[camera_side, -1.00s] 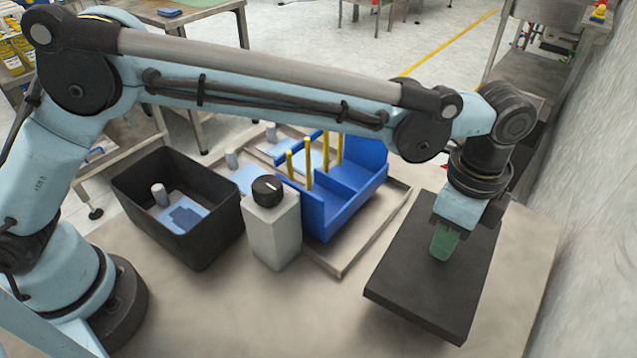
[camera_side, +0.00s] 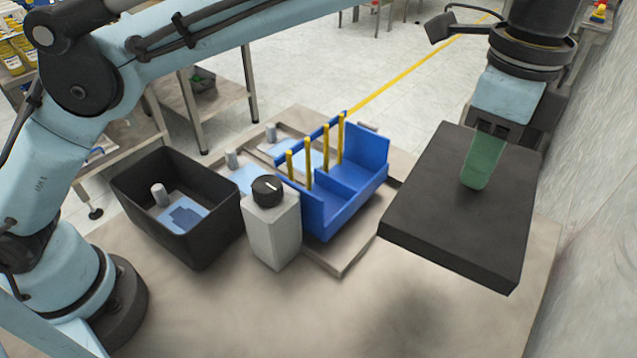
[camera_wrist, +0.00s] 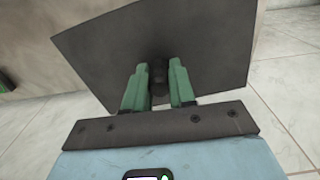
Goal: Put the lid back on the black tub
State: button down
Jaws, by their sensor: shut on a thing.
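The black tub (camera_side: 190,237) stands open on the table at the left in the side view. A light blue piece and a grey peg show inside it. The lid (camera_side: 440,228) is a flat dark slab, held in the air at the right, apart from the tub and slightly tilted. My gripper (camera_side: 482,172) has green fingers and is shut on the lid's knob. In the wrist view, the knob (camera_wrist: 158,75) sits between the two green fingers of my gripper (camera_wrist: 158,88), with the lid (camera_wrist: 205,45) spreading beyond them.
A grey block with a black dial (camera_side: 273,235) stands right of the tub. A blue rack with yellow posts (camera_side: 345,205) stands beyond it on a shallow tray (camera_side: 335,265). A wall (camera_side: 595,230) runs along the right. The front table is clear.

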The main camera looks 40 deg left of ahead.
jog(key=shift+a+r, duration=0.1)
jog(key=shift+r, duration=0.65)
jog(key=s+a+r+n, duration=0.1)
jog(key=a+r+n, duration=0.25)
jog(key=a, duration=0.95)
jog(key=s+a+r+n, duration=0.1)
jog(key=a+r+n, duration=0.3)
jog(key=a, duration=0.8)
jog(key=s+a+f+n, duration=0.4)
jog(key=s+a+n, duration=0.1)
jog(key=s+a, duration=0.3)
jog(key=s+a+f+n, duration=0.4)
jog(key=s+a+n, duration=0.1)
jog(key=s+a, duration=0.25)
notch_tip(320, 180, down, 9)
jog(key=shift+s+d+r, duration=0.15)
jog(key=shift+s+d, duration=0.05)
jog(key=shift+d, duration=0.05)
jog(key=shift+f, duration=0.6)
jog(key=shift+f, duration=0.55)
